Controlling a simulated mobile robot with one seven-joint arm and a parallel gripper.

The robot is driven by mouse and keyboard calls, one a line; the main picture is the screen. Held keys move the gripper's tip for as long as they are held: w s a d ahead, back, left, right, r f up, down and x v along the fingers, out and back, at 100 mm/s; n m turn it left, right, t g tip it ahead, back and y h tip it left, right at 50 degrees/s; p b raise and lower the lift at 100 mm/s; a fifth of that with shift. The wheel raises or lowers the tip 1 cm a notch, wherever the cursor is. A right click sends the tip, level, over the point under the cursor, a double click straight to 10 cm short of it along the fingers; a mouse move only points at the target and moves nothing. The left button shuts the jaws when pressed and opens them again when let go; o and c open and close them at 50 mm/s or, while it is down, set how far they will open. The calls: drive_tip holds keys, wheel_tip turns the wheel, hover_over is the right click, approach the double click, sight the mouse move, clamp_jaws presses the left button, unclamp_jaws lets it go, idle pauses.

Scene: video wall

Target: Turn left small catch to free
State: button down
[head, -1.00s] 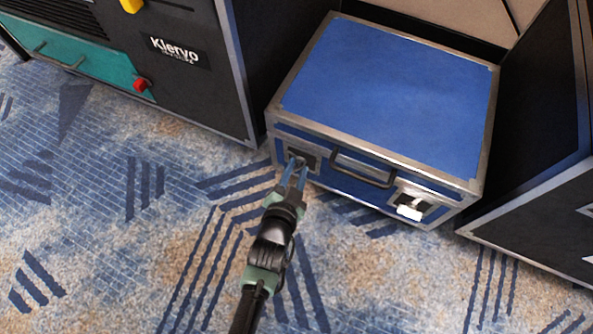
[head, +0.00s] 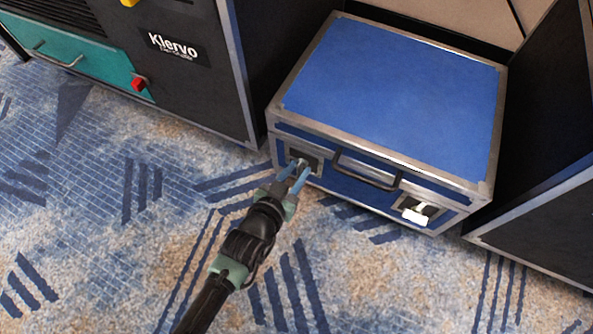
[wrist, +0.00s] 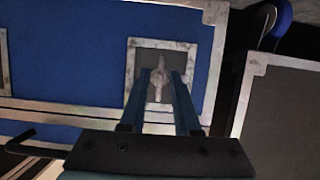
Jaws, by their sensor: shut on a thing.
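The blue case (head: 390,90) with metal edges stands on the carpet between dark cabinets. Its left small catch (head: 303,159) is on the front face, left of the handle, in a metal-framed dark recess. My gripper (head: 297,172) is at this catch, its blue fingers shut on it and covering part of it. In the wrist view the catch (wrist: 160,72) shows as a grey metal piece between my fingertips (wrist: 161,80), its long side roughly along the fingers. The right catch (head: 415,215), a pale piece in a similar recess, is free of my gripper.
The dark handle (head: 365,172) sits on the case front, right of my gripper. A dark cabinet (head: 190,60) with a teal drawer (head: 75,60) and red knob (head: 138,84) stands left. Another dark cabinet (head: 545,220) stands right. Patterned carpet (head: 400,290) in front is clear.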

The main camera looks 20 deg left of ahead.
idle(0.3)
drive_tip(key=c, duration=1)
unclamp_jaws()
drive_tip(key=shift+s+r+p, duration=0.2)
drive_tip(key=shift+s+p, duration=0.05)
drive_tip(key=shift+p, duration=0.05)
drive_tip(key=shift+p+v, duration=4.15)
drive_tip(key=shift+v, duration=2.05)
drive_tip(key=shift+a, duration=0.1)
